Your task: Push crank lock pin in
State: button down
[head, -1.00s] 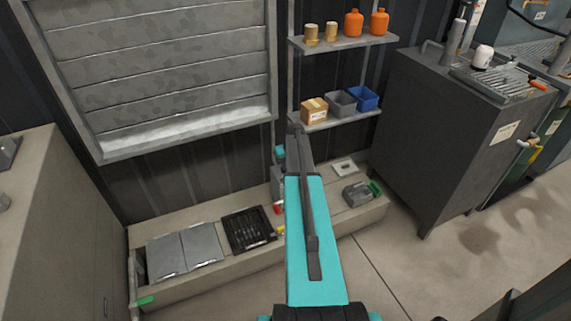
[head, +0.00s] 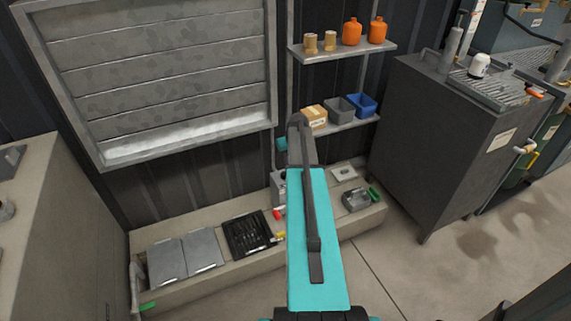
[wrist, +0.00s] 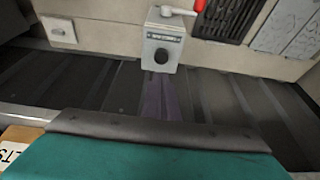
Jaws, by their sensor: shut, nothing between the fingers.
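In the head view, my teal and grey arm (head: 318,240) reaches up the middle and hides part of the bench behind it. My gripper's fingers do not show in either view. I cannot make out a crank lock pin for certain.
The low bench (head: 215,275) carries grey plates (head: 185,256), a black tray (head: 247,233) and a grey block (head: 356,199). Shelves above hold bins and orange bottles (head: 352,31). A dark cabinet (head: 440,140) stands right. Floor in front of the bench is clear.

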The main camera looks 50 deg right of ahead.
jog(key=v, duration=0.4)
jog(key=shift+r, duration=0.2)
jog(key=shift+a, duration=0.1)
